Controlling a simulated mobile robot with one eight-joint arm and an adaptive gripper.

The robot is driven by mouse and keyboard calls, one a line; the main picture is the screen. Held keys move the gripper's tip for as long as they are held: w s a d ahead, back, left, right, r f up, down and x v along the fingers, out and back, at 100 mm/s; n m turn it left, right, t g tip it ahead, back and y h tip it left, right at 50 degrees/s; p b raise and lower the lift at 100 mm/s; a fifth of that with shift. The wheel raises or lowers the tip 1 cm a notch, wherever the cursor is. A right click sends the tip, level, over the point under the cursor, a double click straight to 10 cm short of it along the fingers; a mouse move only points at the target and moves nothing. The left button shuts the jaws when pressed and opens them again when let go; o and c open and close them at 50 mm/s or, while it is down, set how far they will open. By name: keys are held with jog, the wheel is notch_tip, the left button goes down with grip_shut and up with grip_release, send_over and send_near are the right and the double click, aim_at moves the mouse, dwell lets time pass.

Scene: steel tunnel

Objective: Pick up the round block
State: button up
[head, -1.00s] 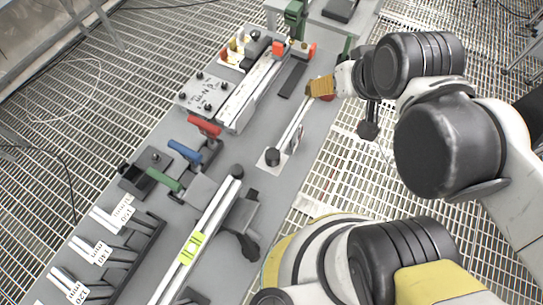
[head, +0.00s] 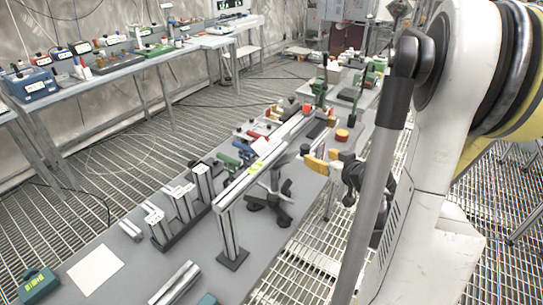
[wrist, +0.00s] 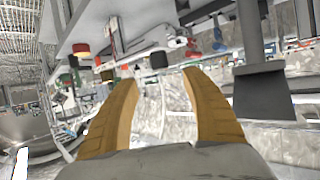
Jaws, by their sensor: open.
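What looks like the same round block (wrist: 81,50) shows in the wrist view at upper left, outside the span of my fingers. My gripper (head: 325,160) has yellow-brown fingers and is just nearer the camera than the block, apart from it. In the wrist view my gripper (wrist: 160,82) is open, with nothing between its fingertips. The wrist picture is strongly tilted.
A long metal rail on a post (head: 230,232) stands along the bench left of my gripper. A green clamp-like tool (head: 320,92) stands beyond the block. A white sheet (head: 96,268) lies at front left.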

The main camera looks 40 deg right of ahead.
aim_at(308, 150)
jog(key=x, duration=0.1)
jog(key=b+x, duration=0.1)
jog(key=x, duration=0.3)
jog(key=shift+w+d+f, duration=0.15)
jog(key=shift+d, duration=0.2)
jog(key=b+x, duration=0.3)
jog(key=x, duration=0.2)
jog(key=shift+w+a, duration=0.15)
jog(key=shift+w, duration=0.2)
grip_shut()
